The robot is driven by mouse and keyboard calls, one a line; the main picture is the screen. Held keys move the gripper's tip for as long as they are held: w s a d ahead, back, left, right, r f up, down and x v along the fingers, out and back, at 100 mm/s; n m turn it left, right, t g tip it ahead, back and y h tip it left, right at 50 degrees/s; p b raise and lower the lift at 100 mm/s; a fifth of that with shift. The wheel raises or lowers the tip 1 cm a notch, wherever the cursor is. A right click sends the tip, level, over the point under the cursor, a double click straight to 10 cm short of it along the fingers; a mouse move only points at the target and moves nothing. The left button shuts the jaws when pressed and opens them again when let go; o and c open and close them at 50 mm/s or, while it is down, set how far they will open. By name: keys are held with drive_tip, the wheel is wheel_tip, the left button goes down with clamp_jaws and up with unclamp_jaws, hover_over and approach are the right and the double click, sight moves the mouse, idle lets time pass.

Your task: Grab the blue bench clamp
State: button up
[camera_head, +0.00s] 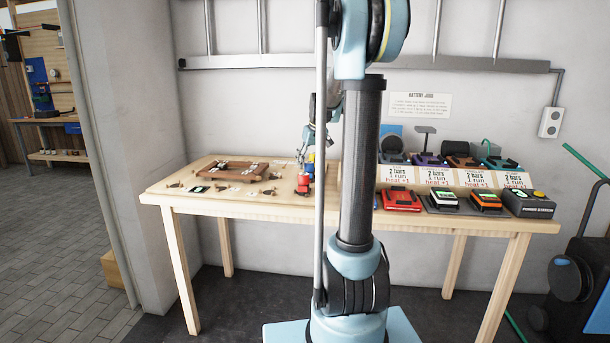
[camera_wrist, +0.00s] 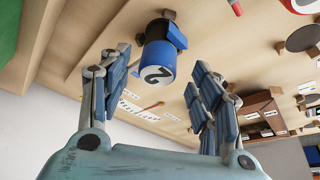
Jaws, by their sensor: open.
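My gripper (camera_wrist: 160,70) is open, with one finger on each side of the clamp in the picture. I see gaps on both sides and no clear contact. In the head view my gripper (camera_head: 304,154) is small, above a red item (camera_head: 304,184) on the bench. The clamp is too small and crowded there to tell clearly.
The wooden bench (camera_head: 250,202) carries a brown wooden piece (camera_head: 228,171) and small loose parts at left. Battery chargers and packs (camera_head: 402,200) fill its right side. A red part (camera_wrist: 300,5) lies near the top right corner of the wrist view.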

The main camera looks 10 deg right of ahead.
sight(309, 169)
drive_tip(key=shift+d+x, duration=0.15)
drive_tip(key=shift+x, duration=1.1)
drive_tip(key=shift+d+x, duration=0.1)
drive_tip(key=shift+x, duration=1.2)
drive_tip(key=shift+s, duration=0.15)
clamp_jaws()
